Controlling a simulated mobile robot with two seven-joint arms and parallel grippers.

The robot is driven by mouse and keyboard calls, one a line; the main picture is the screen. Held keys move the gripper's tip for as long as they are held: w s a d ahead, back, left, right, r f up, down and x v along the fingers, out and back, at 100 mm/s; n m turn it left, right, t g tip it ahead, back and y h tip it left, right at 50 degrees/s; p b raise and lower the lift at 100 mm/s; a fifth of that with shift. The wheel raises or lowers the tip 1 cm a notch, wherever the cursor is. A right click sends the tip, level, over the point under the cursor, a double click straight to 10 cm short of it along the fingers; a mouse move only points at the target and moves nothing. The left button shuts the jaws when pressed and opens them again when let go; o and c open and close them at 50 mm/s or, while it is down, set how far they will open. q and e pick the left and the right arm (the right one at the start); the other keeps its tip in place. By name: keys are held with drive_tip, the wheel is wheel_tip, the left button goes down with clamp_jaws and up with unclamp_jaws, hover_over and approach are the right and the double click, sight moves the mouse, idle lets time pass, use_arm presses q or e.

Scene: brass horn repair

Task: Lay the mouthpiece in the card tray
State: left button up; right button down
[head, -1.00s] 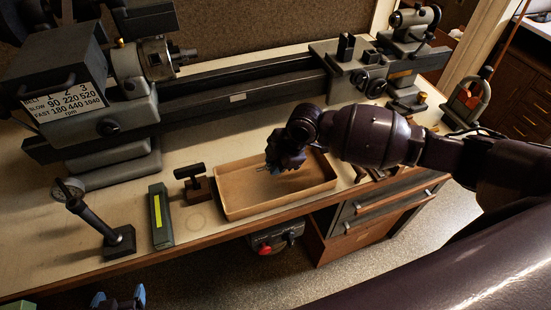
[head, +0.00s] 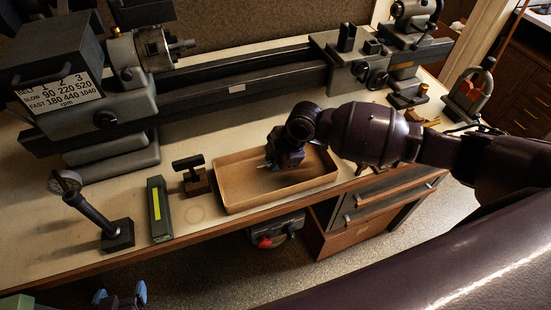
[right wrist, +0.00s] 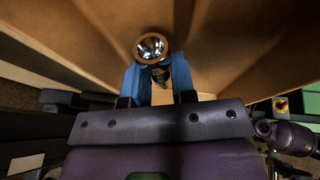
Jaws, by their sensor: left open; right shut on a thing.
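The card tray (head: 242,190) is a shallow tan open box near the front edge of the bench. My right gripper (head: 268,167) is inside the tray's outline, low over its floor. In the right wrist view its blue fingers (right wrist: 155,78) are shut on the mouthpiece (right wrist: 151,46), whose shiny round cup faces the camera. In the head view only a small silvery part of the mouthpiece (head: 262,166) shows. I cannot tell whether it touches the tray floor. My left gripper (head: 120,296) is open and empty at the bottom left, off the bench front.
A lathe (head: 230,88) runs along the back of the bench. Left of the tray stand a dark T-shaped tool (head: 194,178), a green box with a yellow strip (head: 158,210) and a dial gauge on a stand (head: 100,222). Small brass parts (head: 422,94) lie to the right.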

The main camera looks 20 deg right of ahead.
drive_tip(key=shift+f, duration=0.15)
drive_tip(key=c, duration=0.9)
unclamp_jaws()
drive_tip(key=shift+o, duration=1.1)
drive_tip(key=shift+s+f, duration=0.1)
